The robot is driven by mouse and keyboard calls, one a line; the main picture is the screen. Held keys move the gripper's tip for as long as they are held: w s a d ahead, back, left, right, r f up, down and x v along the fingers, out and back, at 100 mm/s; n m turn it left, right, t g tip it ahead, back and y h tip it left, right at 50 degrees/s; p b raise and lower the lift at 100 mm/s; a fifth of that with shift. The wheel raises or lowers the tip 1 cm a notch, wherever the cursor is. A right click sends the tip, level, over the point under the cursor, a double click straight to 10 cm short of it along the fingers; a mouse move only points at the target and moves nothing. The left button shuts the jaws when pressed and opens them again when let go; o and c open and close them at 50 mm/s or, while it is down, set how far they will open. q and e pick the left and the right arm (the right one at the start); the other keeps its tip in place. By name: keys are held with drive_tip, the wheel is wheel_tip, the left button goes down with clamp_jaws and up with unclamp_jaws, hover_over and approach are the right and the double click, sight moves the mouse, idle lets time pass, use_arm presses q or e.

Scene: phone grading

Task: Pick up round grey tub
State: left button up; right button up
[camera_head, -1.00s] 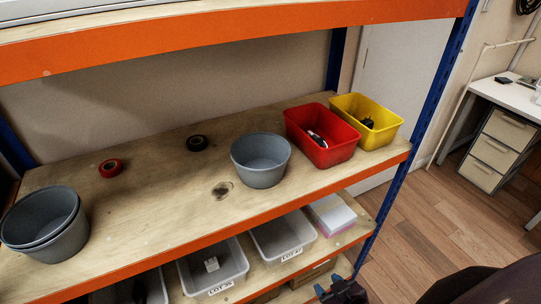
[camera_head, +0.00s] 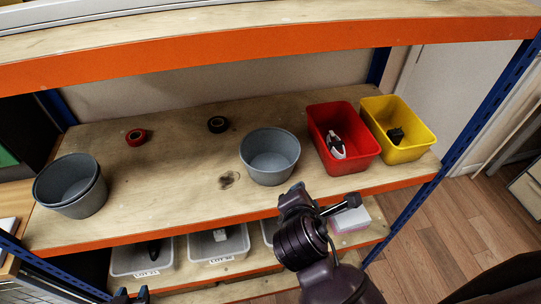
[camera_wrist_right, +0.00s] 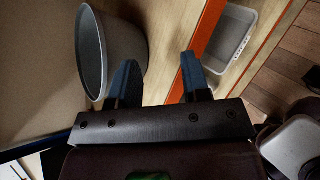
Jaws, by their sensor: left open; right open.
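A round grey tub (camera_head: 269,157) stands upright and empty-looking on the wooden shelf, right of centre. It also shows at the upper left of the right wrist view (camera_wrist_right: 92,55). Another round grey tub, which looks like two nested (camera_head: 70,187), stands at the shelf's left end. My right gripper (camera_wrist_right: 160,78) is open with nothing between its fingers, near the shelf's front edge and beside the tub, apart from it. In the head view my right arm rises just in front of that tub. My left gripper (camera_head: 131,296) is open at the bottom left edge, below the shelf and mostly cut off.
A red bin (camera_head: 342,138) and a yellow bin (camera_head: 398,129) stand right of the tub, each holding small items. The orange front beam (camera_head: 150,236) edges the shelf. White trays (camera_head: 219,244) sit below.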

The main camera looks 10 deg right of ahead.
drive_tip(key=a+r+n+t+h+p, duration=0.1)
drive_tip(key=a+r+n+h, duration=0.1)
drive_tip(key=a+r+n, duration=0.35)
approach(298, 151)
drive_tip(key=shift+w+d+r, duration=0.25)
drive_tip(key=shift+w+d, duration=0.05)
drive_tip(key=shift+d, duration=0.1)
drive_tip(key=shift+a+f+x, duration=0.15)
drive_tip(key=shift+f+x, duration=0.05)
drive_tip(key=shift+x, duration=1.15)
drive_tip(key=shift+a+f+x, duration=0.1)
drive_tip(key=shift+f+x, duration=0.1)
drive_tip(key=shift+x, duration=1.1)
drive_tip(key=shift+s, duration=0.1)
clamp_jaws()
